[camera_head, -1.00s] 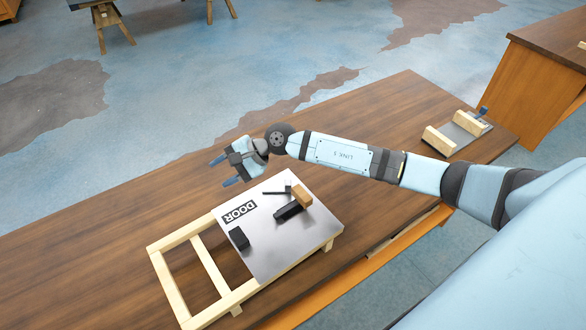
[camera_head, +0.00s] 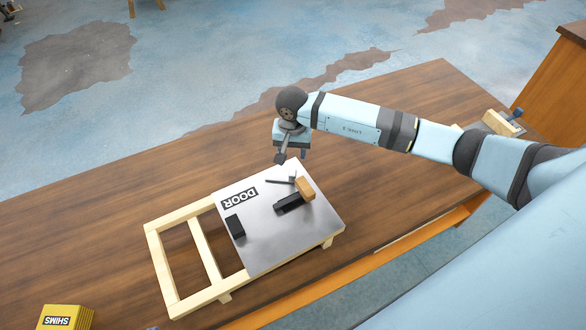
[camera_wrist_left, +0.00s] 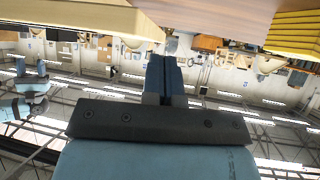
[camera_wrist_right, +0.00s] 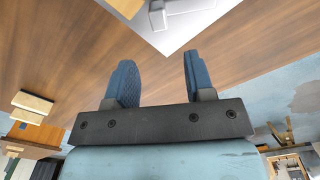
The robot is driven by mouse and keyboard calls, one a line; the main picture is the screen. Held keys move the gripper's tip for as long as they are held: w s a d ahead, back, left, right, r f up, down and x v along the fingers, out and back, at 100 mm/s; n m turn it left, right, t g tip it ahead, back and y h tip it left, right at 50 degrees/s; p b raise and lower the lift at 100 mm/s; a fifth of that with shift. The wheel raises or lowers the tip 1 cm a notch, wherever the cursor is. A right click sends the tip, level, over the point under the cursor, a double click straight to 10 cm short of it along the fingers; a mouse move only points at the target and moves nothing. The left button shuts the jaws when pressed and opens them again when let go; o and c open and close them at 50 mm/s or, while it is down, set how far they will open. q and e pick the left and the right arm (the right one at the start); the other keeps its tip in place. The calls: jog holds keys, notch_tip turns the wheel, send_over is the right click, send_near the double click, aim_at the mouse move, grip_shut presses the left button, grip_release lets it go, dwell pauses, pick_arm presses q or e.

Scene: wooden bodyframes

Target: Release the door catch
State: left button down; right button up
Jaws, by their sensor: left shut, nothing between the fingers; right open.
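A grey metal door panel (camera_head: 275,242) labelled DOOR lies on a pale wooden frame (camera_head: 165,271) on the table. On the panel are a black block (camera_head: 234,227), a black catch body (camera_head: 294,202) with a thin dark lever (camera_head: 281,179), and a wooden block (camera_head: 305,189). My right gripper (camera_head: 291,157) is just beyond the panel's far edge, above the table, apart from the lever. In the right wrist view its fingers (camera_wrist_right: 158,80) are apart and empty, with the panel's corner (camera_wrist_right: 160,42) ahead. My left gripper (camera_wrist_left: 165,75) is shut and empty in its wrist view; the head view does not show it.
A yellow SHIMS box (camera_head: 66,318) stands at the table's near left. A small fixture with a wooden block (camera_head: 499,123) is at the far right. The wooden table (camera_head: 110,220) is clear left of and beyond the frame.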

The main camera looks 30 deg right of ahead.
aim_at(293, 170)
notch_tip(293, 170, down, 9)
jog(key=shift+f+b, duration=0.15)
jog(key=shift+b, duration=0.2)
grip_shut()
